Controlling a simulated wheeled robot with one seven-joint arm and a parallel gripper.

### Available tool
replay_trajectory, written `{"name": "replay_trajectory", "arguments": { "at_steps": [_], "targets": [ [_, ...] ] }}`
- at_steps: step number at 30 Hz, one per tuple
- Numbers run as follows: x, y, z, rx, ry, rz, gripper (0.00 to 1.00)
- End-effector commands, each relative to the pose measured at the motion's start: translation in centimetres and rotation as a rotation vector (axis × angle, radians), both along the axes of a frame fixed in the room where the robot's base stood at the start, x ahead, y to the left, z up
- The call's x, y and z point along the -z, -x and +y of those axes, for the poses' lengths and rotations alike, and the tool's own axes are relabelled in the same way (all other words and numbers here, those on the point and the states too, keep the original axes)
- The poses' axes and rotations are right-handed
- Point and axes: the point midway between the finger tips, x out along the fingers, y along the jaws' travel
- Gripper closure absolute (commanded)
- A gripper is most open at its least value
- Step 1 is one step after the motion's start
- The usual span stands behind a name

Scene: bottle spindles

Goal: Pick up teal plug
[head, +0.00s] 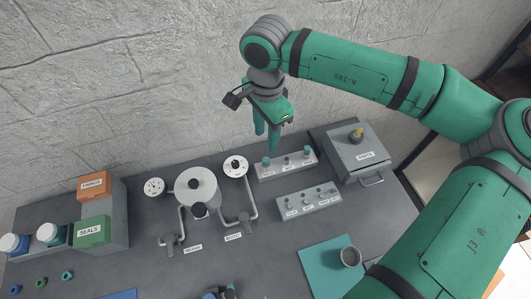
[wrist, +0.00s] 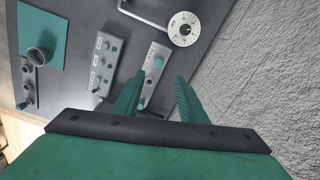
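Two teal plugs stand on a pale block at the back of the bench. The left one (head: 266,161) also shows in the wrist view between my fingers' tips (wrist: 158,62). The right one (head: 307,150) shows in the wrist view lower down, beside the left finger (wrist: 140,104). I cannot tell which one the task means. My gripper (head: 267,135) hangs above the back of the block, pointing down, apart from both plugs. In the wrist view its two teal fingers (wrist: 158,85) are spread with a gap and nothing between them.
A grey block with several small knobs (head: 308,203) stands in front. A grey drawer box (head: 360,155) is to the right. A white dial (head: 235,166) and pipework stand to the left. A metal cup (head: 350,257) sits on a teal mat (head: 320,265). A wall rises behind the bench.

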Motion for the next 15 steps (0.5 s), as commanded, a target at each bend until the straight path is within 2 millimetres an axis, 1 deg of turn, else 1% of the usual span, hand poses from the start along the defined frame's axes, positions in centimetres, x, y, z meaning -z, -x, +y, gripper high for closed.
{"name": "replay_trajectory", "arguments": {
  "at_steps": [2,9,15],
  "targets": [
    [0.9,0.0,-0.3,0.002,0.005,0.003,0.62],
    [4.3,0.1,-0.3,0.004,0.002,0.003,0.62],
    [5.5,0.1,-0.3,0.005,0.002,0.001,0.62]
  ]
}}
